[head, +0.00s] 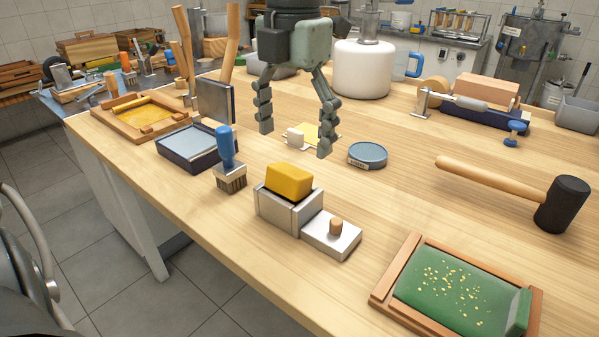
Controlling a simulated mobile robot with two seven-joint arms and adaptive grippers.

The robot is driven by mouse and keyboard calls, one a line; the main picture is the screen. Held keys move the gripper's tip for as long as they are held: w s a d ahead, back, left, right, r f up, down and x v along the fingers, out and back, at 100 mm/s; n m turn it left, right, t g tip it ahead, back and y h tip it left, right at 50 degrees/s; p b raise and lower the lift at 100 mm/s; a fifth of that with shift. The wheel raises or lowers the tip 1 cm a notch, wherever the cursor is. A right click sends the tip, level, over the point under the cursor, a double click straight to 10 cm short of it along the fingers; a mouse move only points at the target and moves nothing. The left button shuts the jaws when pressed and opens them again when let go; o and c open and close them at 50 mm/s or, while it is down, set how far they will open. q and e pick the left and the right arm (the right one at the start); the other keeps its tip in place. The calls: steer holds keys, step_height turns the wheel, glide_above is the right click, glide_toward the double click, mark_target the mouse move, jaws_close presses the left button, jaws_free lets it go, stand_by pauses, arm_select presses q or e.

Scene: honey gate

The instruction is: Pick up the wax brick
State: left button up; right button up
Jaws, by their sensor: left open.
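The wax brick (289,181) is a yellow-orange block with rounded edges. It sits in the top of a small grey metal box (284,215) near the table's front edge, and its upper part stands out above the rim. My left gripper (294,142) is open and empty, its fingers pointing down. In the head view its fingertips show just above the brick, apart from it; the exact height and depth gap is hard to judge. My right gripper is not in view.
A blue-handled brush (229,165) stands left of the box. A metal lid with a wooden knob (334,233) adjoins it at right. A round blue tin (367,155), a black-headed mallet (562,204) and a green framed tray (455,290) lie right on the wooden table (405,195).

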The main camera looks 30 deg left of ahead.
mark_target(290, 169)
arm_select(q)
steer(key=f, duration=0.4)
steer(key=f+p, duration=0.1)
steer(key=shift+s+a+f, duration=0.2)
steer(key=shift+a+f, duration=0.1)
steer(key=shift+f, duration=0.6)
steer(key=c, duration=1.3)
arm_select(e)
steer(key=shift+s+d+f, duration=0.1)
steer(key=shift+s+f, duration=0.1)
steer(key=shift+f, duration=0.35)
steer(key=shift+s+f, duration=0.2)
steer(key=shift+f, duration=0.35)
arm_select(q)
steer(key=shift+w+r, duration=0.1)
